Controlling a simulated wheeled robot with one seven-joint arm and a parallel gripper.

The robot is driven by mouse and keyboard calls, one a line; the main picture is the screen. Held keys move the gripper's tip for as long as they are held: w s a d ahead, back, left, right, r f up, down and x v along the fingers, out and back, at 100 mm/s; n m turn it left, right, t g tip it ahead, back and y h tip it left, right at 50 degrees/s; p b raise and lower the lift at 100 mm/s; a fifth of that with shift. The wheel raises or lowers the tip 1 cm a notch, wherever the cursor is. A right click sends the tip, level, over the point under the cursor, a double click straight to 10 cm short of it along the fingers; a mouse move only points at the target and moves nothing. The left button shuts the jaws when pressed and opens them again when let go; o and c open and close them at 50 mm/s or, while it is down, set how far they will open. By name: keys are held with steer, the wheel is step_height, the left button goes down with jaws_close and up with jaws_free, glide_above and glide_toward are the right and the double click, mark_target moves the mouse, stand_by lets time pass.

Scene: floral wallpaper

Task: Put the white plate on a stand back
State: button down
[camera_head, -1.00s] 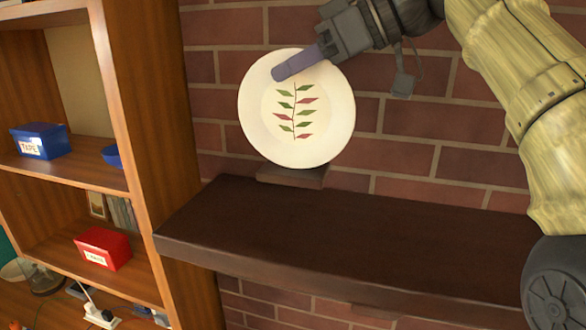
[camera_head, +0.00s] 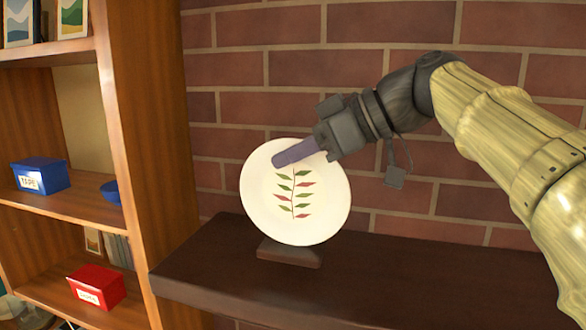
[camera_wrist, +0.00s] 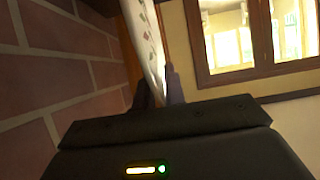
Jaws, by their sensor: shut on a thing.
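The white plate (camera_head: 268,206) with a green and red leaf pattern is upright, facing the head camera, at the left part of the dark mantel shelf. My gripper (camera_head: 297,152) is shut on its upper rim, with one purple finger across the front. The dark stand (camera_head: 289,253) is on the shelf directly below the plate. The plate's lower edge meets or overlaps the stand in the picture; I cannot tell whether its weight rests there. In the wrist view the plate (camera_wrist: 146,42) shows edge-on between the two fingers.
The dark shelf (camera_head: 400,285) is clear to the right of the stand. A brick wall (camera_head: 380,30) stands close behind. A wooden bookcase (camera_head: 150,120) at the left holds a blue box (camera_head: 40,176), a blue bowl (camera_head: 111,191) and a red box (camera_head: 96,288).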

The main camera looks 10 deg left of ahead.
steer(key=shift+f, duration=1.2)
steer(key=shift+w+f, duration=0.1)
steer(key=shift+f, duration=0.05)
steer(key=c, duration=1.5)
jaws_free()
steer(key=b+v, duration=0.3)
steer(key=v, duration=0.9)
steer(key=shift+d, duration=0.1)
